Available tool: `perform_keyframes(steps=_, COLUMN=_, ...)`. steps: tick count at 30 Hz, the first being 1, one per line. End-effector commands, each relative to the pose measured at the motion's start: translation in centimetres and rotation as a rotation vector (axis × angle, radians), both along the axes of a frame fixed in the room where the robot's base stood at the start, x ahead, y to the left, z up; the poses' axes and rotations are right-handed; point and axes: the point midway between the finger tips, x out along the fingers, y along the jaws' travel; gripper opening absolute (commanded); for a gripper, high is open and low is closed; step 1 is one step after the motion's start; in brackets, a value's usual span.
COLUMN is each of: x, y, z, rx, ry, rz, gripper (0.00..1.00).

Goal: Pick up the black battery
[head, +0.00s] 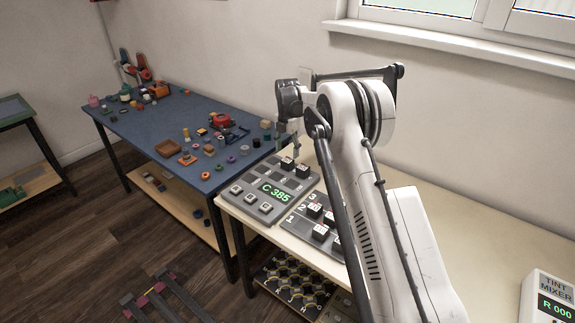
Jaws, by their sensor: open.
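My gripper (289,147) points down over the far end of a grey board (250,192) with a green "C 385" display. Its jaws are open, with nothing visible between them. Small dark blocks with white tops (302,171) sit on this board close below and right of the gripper; the exact gap is unclear. A second grey board marked 1, 2, 3 (290,229) carries several similar blocks (320,233) and is partly hidden by my arm. I cannot tell which thing, if any, is the black battery.
The boards lie on a pale bench (500,238); its right part is mostly clear up to a tint mixer (548,300). A blue table (150,128) on the left holds many small objects. A shelf under the bench holds a dark rack (293,283). A wall and window sill stand behind.

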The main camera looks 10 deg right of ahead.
Motion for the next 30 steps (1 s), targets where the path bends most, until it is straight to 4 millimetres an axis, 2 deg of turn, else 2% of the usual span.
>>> perform_keyframes(steps=5, x=0.0, y=-0.1, z=-1.1, rx=0.000, ry=0.000, rz=-0.001, gripper=0.56)
perform_keyframes(steps=13, x=0.0, y=-0.3, z=-4.7, rx=0.000, ry=0.000, rz=-0.001, gripper=0.56)
perform_keyframes(steps=21, x=0.0, y=-0.3, z=-5.2, rx=0.000, ry=0.000, rz=-0.001, gripper=0.56)
perform_keyframes(steps=30, x=0.0, y=-0.3, z=-5.2, rx=0.000, ry=0.000, rz=0.000, gripper=0.17)
